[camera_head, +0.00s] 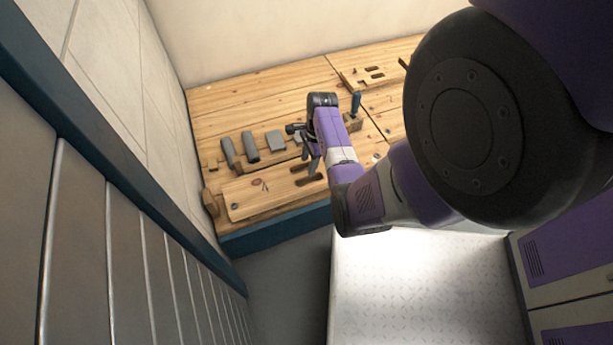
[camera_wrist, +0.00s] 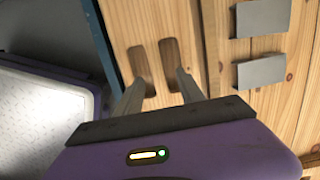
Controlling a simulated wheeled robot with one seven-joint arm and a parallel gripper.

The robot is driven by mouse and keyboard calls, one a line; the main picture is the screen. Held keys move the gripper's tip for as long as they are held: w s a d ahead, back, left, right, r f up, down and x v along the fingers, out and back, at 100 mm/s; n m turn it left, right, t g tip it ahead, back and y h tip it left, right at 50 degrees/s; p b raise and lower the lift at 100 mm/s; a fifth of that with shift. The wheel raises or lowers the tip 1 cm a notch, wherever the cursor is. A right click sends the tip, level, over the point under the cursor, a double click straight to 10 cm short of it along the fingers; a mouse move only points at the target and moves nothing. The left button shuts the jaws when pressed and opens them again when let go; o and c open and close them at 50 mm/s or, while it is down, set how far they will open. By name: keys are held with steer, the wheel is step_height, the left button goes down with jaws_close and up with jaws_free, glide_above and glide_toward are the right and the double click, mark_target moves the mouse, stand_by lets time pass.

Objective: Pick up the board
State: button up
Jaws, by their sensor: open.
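A pale wooden board (camera_head: 285,193) lies flat along the front edge of the workbench, with two dark rounded slots near its right end. In the wrist view the slotted end of the board (camera_wrist: 140,20) fills the middle. My gripper (camera_head: 311,162) is above this end, fingers pointing down. I cannot tell whether the fingertips touch the board. My gripper's body hides the near part of the board there.
Another slotted board (camera_head: 365,75) lies at the back right. A wall borders the bench's left side.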

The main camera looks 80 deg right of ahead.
mark_target(306, 173)
steer(key=f+b, duration=0.1)
steer(key=f, duration=0.2)
steer(key=f+b, duration=0.1)
steer(key=shift+w+a+f+b, duration=0.3)
steer(key=shift+a, duration=0.1)
steer(key=shift+c, duration=0.3)
jaws_close()
steer(key=shift+r, duration=0.1)
stand_by(0.6)
